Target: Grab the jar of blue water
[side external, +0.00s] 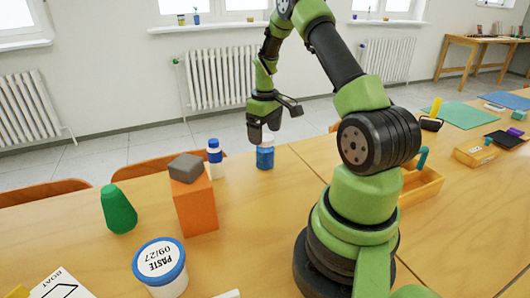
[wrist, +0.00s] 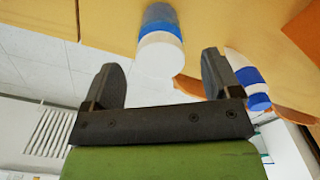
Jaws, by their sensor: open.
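The jar of blue water (side external: 265,157) stands upright near the table's far edge, blue with a pale top. In the wrist view the jar (wrist: 160,38) shows its white top toward me, between the two fingers in the picture. My gripper (side external: 262,136) points down at the jar's top, and its fingertips overlap the top in the side view. In the wrist view my gripper (wrist: 160,62) is open, with gaps on both sides of the jar. I cannot tell whether the fingertips are level with the lid or just above it.
A white-and-blue bottle (side external: 215,160) stands close left of the jar; the wrist view shows it beside one finger (wrist: 251,84). An orange block (side external: 196,208) with a grey block (side external: 186,168), a green cone (side external: 118,210) and a paste tub (side external: 160,268) stand further left. A wooden tray (side external: 422,186) lies right.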

